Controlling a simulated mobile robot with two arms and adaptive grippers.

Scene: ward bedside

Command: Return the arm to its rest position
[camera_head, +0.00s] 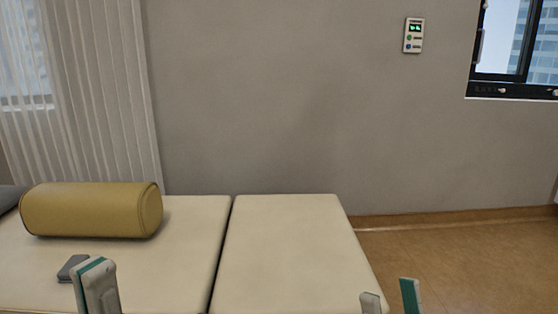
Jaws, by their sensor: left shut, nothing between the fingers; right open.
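My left gripper (96,284) shows at the lower left, in front of the cream bed. Its fingers are shut with nothing seen between them. My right gripper (390,299) shows at the bottom edge, right of centre. Its two fingertips stand apart with nothing between them, near the bed's right edge. Only the ends of both grippers are in view; the arms are hidden below the picture.
The two-section cream bed (285,240) fills the lower left and middle. A mustard bolster (90,210) lies on it, behind my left gripper. A small grey flat item (71,268) appears beside that gripper. Brown floor (450,255) at right is clear.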

